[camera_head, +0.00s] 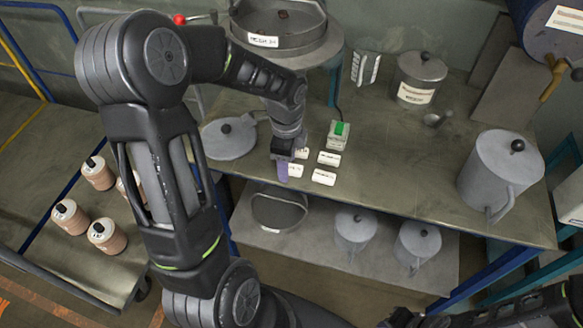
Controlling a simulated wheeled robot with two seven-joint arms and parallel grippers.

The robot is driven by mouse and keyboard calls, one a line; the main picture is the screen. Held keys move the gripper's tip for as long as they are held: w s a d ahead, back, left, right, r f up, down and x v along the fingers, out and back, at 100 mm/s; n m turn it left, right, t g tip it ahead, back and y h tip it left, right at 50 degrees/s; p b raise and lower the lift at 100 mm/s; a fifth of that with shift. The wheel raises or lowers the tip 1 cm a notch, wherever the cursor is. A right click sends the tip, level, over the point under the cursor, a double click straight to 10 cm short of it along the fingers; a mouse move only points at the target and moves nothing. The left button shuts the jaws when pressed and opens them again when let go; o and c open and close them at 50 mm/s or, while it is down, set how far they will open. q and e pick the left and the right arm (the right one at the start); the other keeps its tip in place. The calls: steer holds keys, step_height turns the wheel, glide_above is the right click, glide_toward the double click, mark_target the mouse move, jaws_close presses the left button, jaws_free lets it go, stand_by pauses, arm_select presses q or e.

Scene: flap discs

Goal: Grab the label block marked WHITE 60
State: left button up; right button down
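Several small white label blocks lie in a cluster on the grey table top: one at the upper right (329,158), one at the lower right (323,177), one at the lower left (295,171) and one at the upper left (302,153), partly hidden. Their dark print is too small to read, so I cannot tell which says WHITE 60. My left gripper (283,168) points down at the left edge of the cluster, beside the lower-left block. Its fingers are seen edge-on, and I cannot tell if they touch a block. My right gripper is out of view.
A box with a green top (339,136) stands just behind the blocks. A grey lidded pan (229,138) is left, a lidded canister (419,77) behind, and a large grey pot (500,175) right. A lower shelf (310,252) holds more vessels. Table centre-right is clear.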

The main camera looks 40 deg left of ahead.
arm_select(q)
steer(key=shift+c, duration=0.4)
jaws_close()
stand_by(0.4)
